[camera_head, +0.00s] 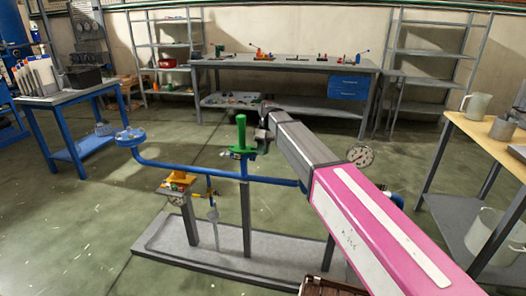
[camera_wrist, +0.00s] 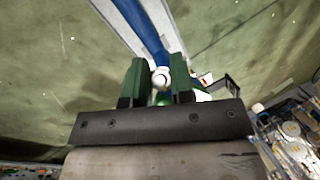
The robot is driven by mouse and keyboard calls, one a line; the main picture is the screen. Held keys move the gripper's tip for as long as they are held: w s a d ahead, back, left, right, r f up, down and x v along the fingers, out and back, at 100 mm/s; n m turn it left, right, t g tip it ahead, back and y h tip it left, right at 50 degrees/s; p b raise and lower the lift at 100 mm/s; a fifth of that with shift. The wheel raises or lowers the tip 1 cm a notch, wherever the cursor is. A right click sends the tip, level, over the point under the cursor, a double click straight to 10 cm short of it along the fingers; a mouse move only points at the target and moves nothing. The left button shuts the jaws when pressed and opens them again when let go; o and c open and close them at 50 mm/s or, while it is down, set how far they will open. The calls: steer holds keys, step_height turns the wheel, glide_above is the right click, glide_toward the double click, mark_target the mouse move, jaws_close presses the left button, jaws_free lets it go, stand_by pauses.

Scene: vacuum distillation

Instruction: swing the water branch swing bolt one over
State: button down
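In the head view a blue pipe (camera_head: 205,172) runs across a stand, with a green upright piece (camera_head: 241,130) and green fitting at its middle. My gripper (camera_head: 264,128) is just right of this green piece, partly hidden by my arm. In the wrist view the two dark green fingers of my gripper (camera_wrist: 160,75) stand apart. A round white knob-like end (camera_wrist: 161,78) shows between them, with green parts behind it. I cannot tell whether the fingers touch it. The swing bolt itself cannot be made out clearly.
The stand has a grey base plate (camera_head: 215,250) on the floor. A yellow piece (camera_head: 180,179) and a round gauge (camera_head: 360,156) are on the rig. A blue table (camera_head: 75,97) stands left, a wooden-topped table (camera_head: 490,135) right, and a workbench (camera_head: 285,64) behind.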

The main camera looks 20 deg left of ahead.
steer(key=shift+a+r+h, duration=0.1)
steer(key=shift+a+h, duration=0.15)
steer(key=shift+h, duration=0.15)
steer(key=shift+a+r+h, duration=0.1)
steer(key=shift+r+h, duration=0.1)
steer(key=shift+h, duration=0.2)
steer(key=c, duration=1.2)
jaws_free()
steer(key=shift+r, duration=0.1)
steer(key=v, duration=1)
steer(key=shift+r, duration=0.3)
